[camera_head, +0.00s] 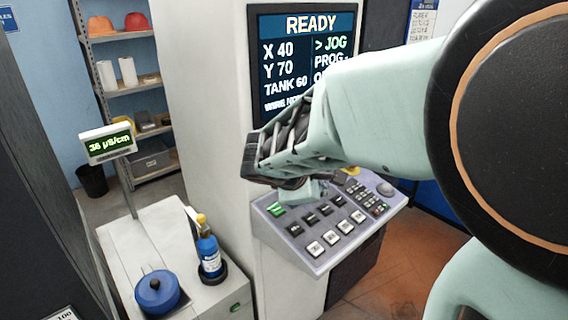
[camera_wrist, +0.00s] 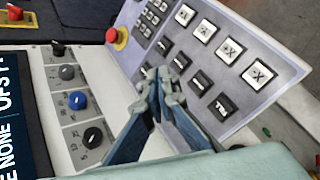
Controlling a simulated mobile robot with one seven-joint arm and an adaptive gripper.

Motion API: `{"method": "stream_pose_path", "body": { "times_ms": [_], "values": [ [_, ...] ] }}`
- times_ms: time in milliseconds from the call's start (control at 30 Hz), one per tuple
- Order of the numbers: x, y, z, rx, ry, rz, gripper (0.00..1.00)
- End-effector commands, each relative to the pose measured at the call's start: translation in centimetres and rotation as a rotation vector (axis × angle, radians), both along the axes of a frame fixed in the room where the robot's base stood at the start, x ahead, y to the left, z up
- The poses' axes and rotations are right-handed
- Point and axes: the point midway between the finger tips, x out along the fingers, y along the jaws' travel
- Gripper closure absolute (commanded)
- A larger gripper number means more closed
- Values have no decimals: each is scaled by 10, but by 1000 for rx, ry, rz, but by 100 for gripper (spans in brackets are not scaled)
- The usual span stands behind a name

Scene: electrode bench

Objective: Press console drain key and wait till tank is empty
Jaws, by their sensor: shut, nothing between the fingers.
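The console panel (camera_head: 290,245) slopes below the screen, with black keys (camera_head: 310,217), white keys (camera_head: 331,237) and a green key (camera_head: 276,209). I cannot read which one is the drain key. The black keys (camera_wrist: 200,81) and white keys (camera_wrist: 230,50) also show in the wrist view. The screen (camera_head: 305,60) reads READY, X 40, Y 70, TANK 60, with JOG marked. My gripper (camera_wrist: 158,82) is shut and empty, its tips over the panel near the black keys. I cannot tell whether it touches a key. The tank itself is not identifiable.
A red emergency knob (camera_wrist: 117,37) and several dark and blue knobs (camera_wrist: 78,100) lie near the fingers. At left, a white cabinet (camera_head: 140,235) bears a blue pot (camera_head: 157,293), a blue bottle (camera_head: 208,252) and a meter (camera_head: 107,142) reading about 36 µS/cm.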

Motion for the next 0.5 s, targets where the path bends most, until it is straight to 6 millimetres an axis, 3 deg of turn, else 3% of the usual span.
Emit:
{"method": "stream_pose_path", "body": {
  "times_ms": [300,500],
  "values": [
    [7,5,-49,-1,2,1,100],
    [11,8,-69,0,0,0,100]
  ]
}}
